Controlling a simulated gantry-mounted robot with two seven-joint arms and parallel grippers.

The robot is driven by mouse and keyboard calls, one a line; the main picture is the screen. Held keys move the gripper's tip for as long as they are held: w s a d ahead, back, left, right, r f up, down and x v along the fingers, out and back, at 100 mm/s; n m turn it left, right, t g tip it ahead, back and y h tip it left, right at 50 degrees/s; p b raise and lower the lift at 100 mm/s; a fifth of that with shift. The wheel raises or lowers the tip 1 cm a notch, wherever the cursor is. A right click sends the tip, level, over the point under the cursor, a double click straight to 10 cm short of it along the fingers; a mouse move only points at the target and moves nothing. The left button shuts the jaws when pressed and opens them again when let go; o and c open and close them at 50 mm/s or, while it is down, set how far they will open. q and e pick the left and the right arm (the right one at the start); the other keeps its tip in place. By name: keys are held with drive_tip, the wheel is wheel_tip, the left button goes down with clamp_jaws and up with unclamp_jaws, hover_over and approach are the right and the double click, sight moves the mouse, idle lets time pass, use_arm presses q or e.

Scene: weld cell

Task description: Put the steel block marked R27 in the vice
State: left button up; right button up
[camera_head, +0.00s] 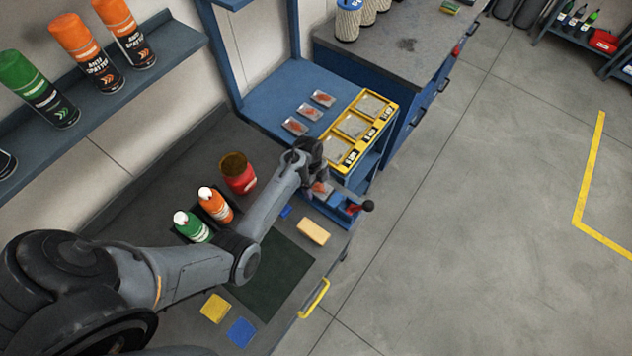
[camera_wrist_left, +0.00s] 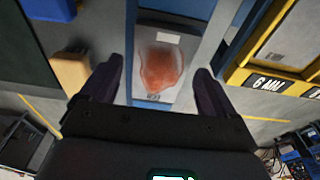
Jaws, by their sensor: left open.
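A steel block with a rust-red patch (camera_head: 320,188) sits at the blue vice (camera_head: 338,204), mostly under my left gripper (camera_head: 316,176). In the left wrist view the block (camera_wrist_left: 160,68) lies between two blue bars of the vice (camera_wrist_left: 212,38). A small mark shows on its near edge, too blurred to read surely. My left gripper (camera_wrist_left: 158,78) is open, with one finger on each side of the block and visible gaps. Three similar rust-patched blocks (camera_head: 309,112) lie on the blue shelf top behind. My right gripper is not in view.
A yellow-framed bin rack (camera_head: 353,127) stands close behind the vice. The vice handle with a black knob (camera_head: 368,205) sticks out right. A dark mat (camera_head: 273,278) lies clear in front.

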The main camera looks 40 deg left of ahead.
use_arm(q)
wheel_tip(320, 180, up, 12)
drive_tip(key=a+f, duration=0.1)
drive_tip(key=a, duration=0.1)
drive_tip(key=s+d+r+n+t, duration=0.1)
drive_tip(key=s+d+r+n, duration=0.1)
drive_tip(key=s+d+n, duration=0.2)
drive_tip(key=s+d+r+n+t+y, duration=0.1)
drive_tip(key=s+d+r+n, duration=0.2)
drive_tip(key=s+n, duration=0.3)
drive_tip(key=s+d+r+n+t, duration=0.1)
drive_tip(key=s+d+n, duration=0.4)
drive_tip(key=s, duration=0.8)
drive_tip(key=shift+s+r+y, duration=0.15)
drive_tip(key=shift+r+y, duration=0.15)
drive_tip(key=shift+r, duration=0.4)
drive_tip(key=shift+r, duration=0.1)
wheel_tip(320, 180, up, 5)
drive_tip(key=p, duration=0.4)
drive_tip(key=shift+p, duration=0.4)
